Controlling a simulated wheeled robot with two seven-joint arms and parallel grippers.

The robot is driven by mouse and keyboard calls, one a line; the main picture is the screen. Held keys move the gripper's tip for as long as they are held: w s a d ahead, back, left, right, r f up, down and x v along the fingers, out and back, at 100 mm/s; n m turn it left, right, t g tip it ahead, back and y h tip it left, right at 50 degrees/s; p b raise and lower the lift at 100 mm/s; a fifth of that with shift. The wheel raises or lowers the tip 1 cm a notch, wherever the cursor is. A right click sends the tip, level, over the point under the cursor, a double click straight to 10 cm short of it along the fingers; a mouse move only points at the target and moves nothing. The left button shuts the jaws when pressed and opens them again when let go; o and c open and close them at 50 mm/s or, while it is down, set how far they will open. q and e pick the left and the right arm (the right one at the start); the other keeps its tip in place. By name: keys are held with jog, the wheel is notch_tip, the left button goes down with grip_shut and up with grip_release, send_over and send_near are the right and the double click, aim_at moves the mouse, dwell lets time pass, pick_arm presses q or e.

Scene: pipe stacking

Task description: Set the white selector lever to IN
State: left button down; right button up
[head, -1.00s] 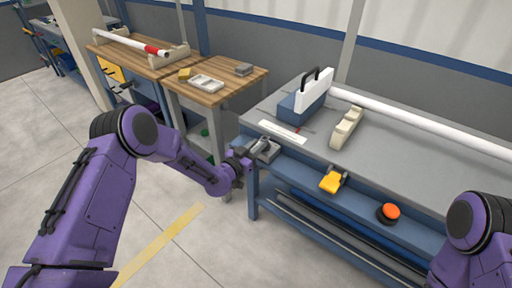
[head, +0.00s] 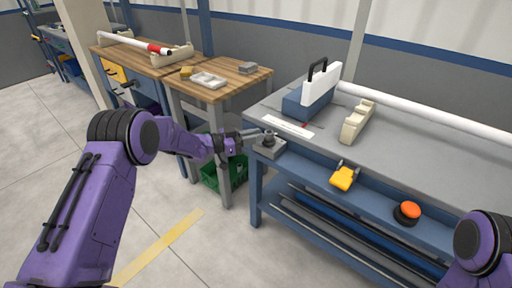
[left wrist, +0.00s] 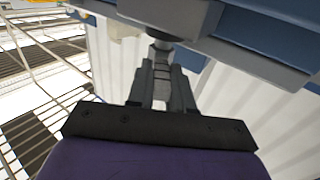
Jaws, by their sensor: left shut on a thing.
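A small grey selector box (head: 270,151) sits at the near left corner of the grey bench, with a dark upright post on top. My left gripper (head: 264,135) reaches in from the left at the height of this post. In the left wrist view its two fingers (left wrist: 161,88) are closed around a dark grey post (left wrist: 160,50), seemingly the lever's stem. I cannot make out a white lever handle or the IN marking. My right arm's purple link shows at the lower right, but its gripper is out of view.
On the bench (head: 420,165) are a white strip (head: 288,126), a blue box with a white panel (head: 308,98), a beige cradle (head: 357,121) and a long white pipe (head: 430,118).

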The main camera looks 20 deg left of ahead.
pick_arm(q)
jog(key=shift+w+a+f+m+g+h+b, duration=0.15)
jog(key=shift+w+m+g+h+b, duration=0.1)
jog(key=shift+m+g+h+b, duration=0.55)
jog(key=shift+g+b, duration=0.3)
jog(key=shift+b, duration=0.1)
jog(key=shift+r, duration=0.2)
jog(key=shift+w, duration=0.1)
jog(key=c, duration=1.1)
grip_release()
jog(key=v, duration=1)
jog(key=shift+a+b, duration=0.3)
